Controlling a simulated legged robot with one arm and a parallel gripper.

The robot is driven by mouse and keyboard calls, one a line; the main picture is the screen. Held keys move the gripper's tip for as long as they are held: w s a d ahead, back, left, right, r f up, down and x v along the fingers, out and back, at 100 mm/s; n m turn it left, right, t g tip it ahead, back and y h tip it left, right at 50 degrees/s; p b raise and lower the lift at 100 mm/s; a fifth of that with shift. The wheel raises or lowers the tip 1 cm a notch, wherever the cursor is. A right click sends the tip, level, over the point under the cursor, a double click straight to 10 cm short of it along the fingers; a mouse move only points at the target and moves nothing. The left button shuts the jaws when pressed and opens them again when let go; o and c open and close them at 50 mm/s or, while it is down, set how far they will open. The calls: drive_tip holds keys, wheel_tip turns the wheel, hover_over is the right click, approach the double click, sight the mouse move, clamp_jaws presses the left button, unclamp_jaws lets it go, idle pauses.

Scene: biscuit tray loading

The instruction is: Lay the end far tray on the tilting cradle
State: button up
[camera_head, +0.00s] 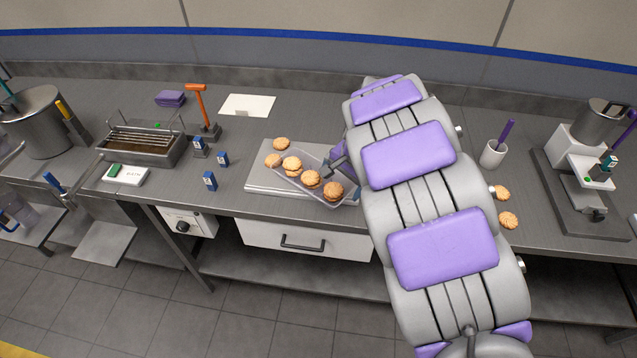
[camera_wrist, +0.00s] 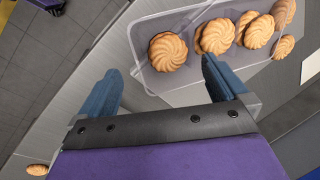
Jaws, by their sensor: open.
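A clear shallow tray (camera_head: 318,165) holds several round biscuits in a row. It lies on a light grey flat plate (camera_head: 262,182) on the bench; I cannot tell whether this plate is the tilting cradle. In the wrist view the tray's near end wall (camera_wrist: 136,62) shows close to my gripper, with biscuits inside. My gripper (camera_wrist: 158,68) is open, its two blue-grey fingers spread near that end and holding nothing. I cannot tell whether the fingers touch the tray. In the head view my gripper (camera_head: 335,168) is at the tray's right side, partly hidden by my arm.
Loose biscuits lie at the right (camera_head: 508,220). A cup (camera_head: 493,155) and a machine with a metal pot (camera_head: 585,170) stand farther right. My arm hides the bench's middle.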

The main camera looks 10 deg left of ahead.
sight(333, 192)
drive_tip(key=a+f, duration=0.1)
drive_tip(key=f+b, duration=0.1)
drive_tip(key=f, duration=0.1)
drive_tip(key=a+f, duration=0.1)
drive_tip(key=shift+w+a+f, duration=0.2)
drive_tip(key=shift+a+f, duration=0.1)
drive_tip(key=shift+a, duration=0.05)
drive_tip(key=shift+s+d+r, duration=0.1)
drive_tip(key=shift+d, duration=0.35)
drive_tip(key=shift+w+d, duration=0.2)
drive_tip(key=shift+d, duration=0.1)
drive_tip(key=shift+c, duration=1.1)
drive_tip(key=shift+s+a, duration=0.1)
drive_tip(key=shift+a, duration=0.05)
drive_tip(key=c, duration=0.3)
drive_tip(key=shift+a, duration=0.4)
drive_tip(key=c, duration=0.5)
drive_tip(key=shift+d, duration=0.15)
